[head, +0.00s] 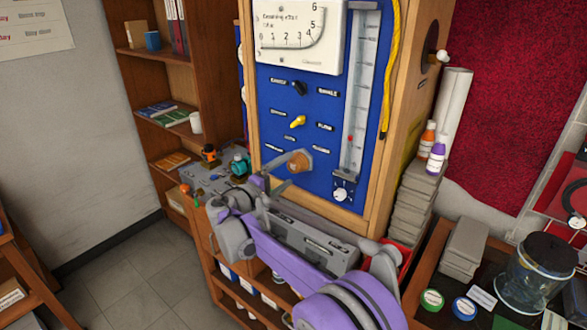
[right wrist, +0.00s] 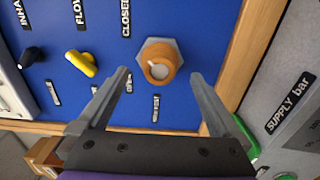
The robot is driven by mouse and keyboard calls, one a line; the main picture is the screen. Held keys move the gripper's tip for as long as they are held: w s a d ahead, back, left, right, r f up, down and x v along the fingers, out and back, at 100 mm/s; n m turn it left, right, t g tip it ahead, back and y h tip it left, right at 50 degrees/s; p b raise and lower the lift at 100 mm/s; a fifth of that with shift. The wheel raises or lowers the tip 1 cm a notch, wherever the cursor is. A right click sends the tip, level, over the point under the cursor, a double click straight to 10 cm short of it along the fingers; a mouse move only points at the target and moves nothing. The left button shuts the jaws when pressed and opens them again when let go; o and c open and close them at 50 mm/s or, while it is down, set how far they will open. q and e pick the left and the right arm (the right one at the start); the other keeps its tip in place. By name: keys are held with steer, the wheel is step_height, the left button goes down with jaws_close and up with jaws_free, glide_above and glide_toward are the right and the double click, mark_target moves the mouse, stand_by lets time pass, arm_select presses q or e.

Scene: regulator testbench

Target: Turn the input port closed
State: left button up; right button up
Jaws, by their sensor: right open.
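The input port appears to be the orange-brown round fitting (head: 299,161) low on the blue panel (head: 273,110). In the right wrist view the fitting (right wrist: 158,62) has a hex base, a pale centre and a "CLOSED" label (right wrist: 125,18) beside it. My right gripper (head: 280,172) is in front of the panel's lower part. In the right wrist view my right gripper (right wrist: 161,76) is open, its fingers on either side of the fitting with visible gaps. Whether the fingertips reach its depth I cannot tell. My left gripper is not in view.
A yellow knob (head: 297,122) and a black knob (head: 299,88) sit above the fitting. A white dial (head: 341,194) is at its lower right, under a clear flow tube (head: 357,100). A wooden frame (head: 392,110) edges the panel. A grey box (right wrist: 290,130) labelled "SUPPLY bar" is nearby.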

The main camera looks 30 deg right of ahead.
steer(key=v, duration=0.6)
steer(key=shift+b, duration=0.3)
